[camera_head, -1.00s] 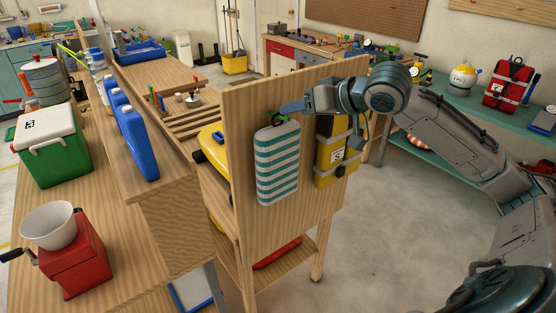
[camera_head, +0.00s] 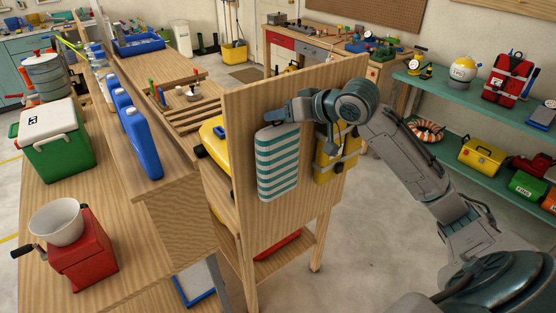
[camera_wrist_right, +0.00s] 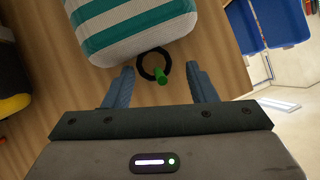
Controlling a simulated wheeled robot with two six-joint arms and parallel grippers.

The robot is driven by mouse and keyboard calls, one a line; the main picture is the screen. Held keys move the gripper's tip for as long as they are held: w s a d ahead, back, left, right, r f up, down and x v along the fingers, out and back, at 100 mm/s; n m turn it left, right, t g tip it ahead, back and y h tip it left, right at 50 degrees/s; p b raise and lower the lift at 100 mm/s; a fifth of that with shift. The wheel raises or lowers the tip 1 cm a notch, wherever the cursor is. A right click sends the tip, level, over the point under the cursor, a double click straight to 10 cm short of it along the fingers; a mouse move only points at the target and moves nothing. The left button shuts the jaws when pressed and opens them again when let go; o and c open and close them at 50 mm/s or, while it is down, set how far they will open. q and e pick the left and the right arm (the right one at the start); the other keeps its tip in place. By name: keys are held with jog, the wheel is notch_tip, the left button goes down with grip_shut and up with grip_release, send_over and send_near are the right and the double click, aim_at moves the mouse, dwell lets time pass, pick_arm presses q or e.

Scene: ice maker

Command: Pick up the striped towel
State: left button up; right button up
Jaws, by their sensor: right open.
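The striped towel (camera_head: 278,165), white with teal stripes, hangs against the upright wooden panel (camera_head: 307,185). My left gripper is not in view.
A yellow bag (camera_head: 338,165) hangs on the same panel to the right, partly behind my arm. A yellow case (camera_head: 213,135) sits just left of the panel. Blue jugs (camera_head: 140,143) line the bench further left. The floor at the right is clear.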

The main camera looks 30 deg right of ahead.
grip_shut()
dwell(0.3)
jog(key=shift+r, duration=0.1)
